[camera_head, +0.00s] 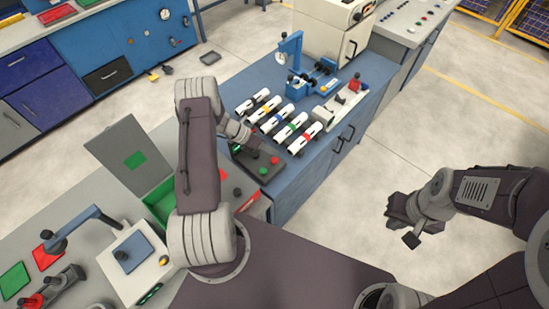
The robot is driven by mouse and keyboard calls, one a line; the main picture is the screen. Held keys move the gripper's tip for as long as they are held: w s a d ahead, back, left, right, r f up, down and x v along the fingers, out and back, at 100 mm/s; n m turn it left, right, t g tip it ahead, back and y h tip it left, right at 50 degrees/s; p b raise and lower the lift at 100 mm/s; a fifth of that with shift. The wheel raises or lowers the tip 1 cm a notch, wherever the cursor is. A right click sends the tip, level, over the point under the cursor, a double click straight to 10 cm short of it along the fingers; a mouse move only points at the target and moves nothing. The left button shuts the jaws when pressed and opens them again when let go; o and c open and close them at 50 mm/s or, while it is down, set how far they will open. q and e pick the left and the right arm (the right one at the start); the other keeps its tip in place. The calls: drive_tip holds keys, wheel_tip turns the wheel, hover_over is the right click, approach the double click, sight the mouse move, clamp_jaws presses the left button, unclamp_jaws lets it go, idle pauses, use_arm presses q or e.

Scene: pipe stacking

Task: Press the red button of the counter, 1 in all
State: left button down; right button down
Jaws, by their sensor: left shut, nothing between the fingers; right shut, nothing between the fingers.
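A dark box with buttons (258,177), which looks like the counter, sits at the near end of the blue bench. A red button (274,160) shows on its right side, with a green button (263,170) next to it. My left gripper (254,148) points down close above the far side of the box. It is shut and empty, and partly hidden behind its own wrist. I cannot tell whether it touches the box. My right gripper (404,222) is shut and empty, over the open floor at right, away from the bench.
Several white pipes with coloured bands (271,120) lie side by side beyond the box. A blue clamp device (313,82) and a device with a red knob (341,99) stand behind them. A grey bench with an open green box (160,202) is at left. The floor at right is clear.

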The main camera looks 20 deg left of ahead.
sight(272, 159)
use_arm(q)
wheel_tip(272, 159, up, 4)
drive_tip(key=shift+f+p, duration=0.25)
drive_tip(key=shift+p, duration=0.8)
drive_tip(key=shift+f, duration=0.1)
